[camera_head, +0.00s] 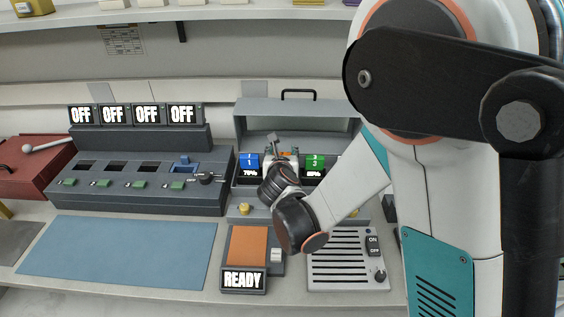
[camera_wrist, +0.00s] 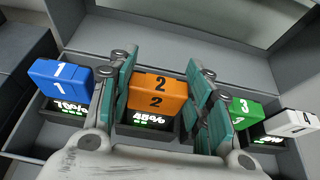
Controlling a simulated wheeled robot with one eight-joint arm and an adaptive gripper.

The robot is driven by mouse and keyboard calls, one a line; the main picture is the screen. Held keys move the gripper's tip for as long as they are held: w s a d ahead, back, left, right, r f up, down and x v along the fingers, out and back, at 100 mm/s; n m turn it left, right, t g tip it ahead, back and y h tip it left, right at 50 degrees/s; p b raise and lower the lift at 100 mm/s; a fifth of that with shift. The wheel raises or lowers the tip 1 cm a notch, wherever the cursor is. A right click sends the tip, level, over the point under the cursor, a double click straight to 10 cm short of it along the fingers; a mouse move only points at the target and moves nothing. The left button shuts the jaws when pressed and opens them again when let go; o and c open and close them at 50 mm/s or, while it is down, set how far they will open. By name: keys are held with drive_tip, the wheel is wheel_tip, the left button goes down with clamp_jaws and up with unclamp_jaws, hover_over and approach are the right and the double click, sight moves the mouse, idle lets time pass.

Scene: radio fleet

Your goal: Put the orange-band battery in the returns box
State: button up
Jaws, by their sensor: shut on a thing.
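The orange-band battery (camera_wrist: 160,93), marked 2, stands in the grey open case (camera_wrist: 230,50) between a blue battery (camera_wrist: 60,78) marked 1 and a green one (camera_wrist: 244,106) marked 3. My gripper (camera_wrist: 162,100) is shut on it, with a teal finger pad on each side. A 45% display shows just below it; I cannot tell whether it is seated or slightly raised. In the head view my gripper (camera_head: 280,158) reaches into the case and mostly hides this battery. No box marked as returns can be made out.
A white battery (camera_wrist: 292,122) marked 4 stands at the right. A grey console (camera_head: 140,185) with several OFF displays and a blue mat (camera_head: 120,252) lie left of the case. A red box (camera_head: 28,170) is at far left. A READY unit (camera_head: 246,250) and a switch panel (camera_head: 340,260) are in front.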

drive_tip(key=shift+f, duration=0.45)
drive_tip(key=o, duration=1.1)
drive_tip(key=shift+o, duration=0.2)
drive_tip(key=shift+r, duration=0.1)
drive_tip(key=shift+s+r, duration=0.2)
drive_tip(key=shift+s, duration=0.05)
drive_tip(key=p+v, duration=0.4)
drive_tip(key=v, duration=0.7)
drive_tip(key=shift+s, duration=0.25)
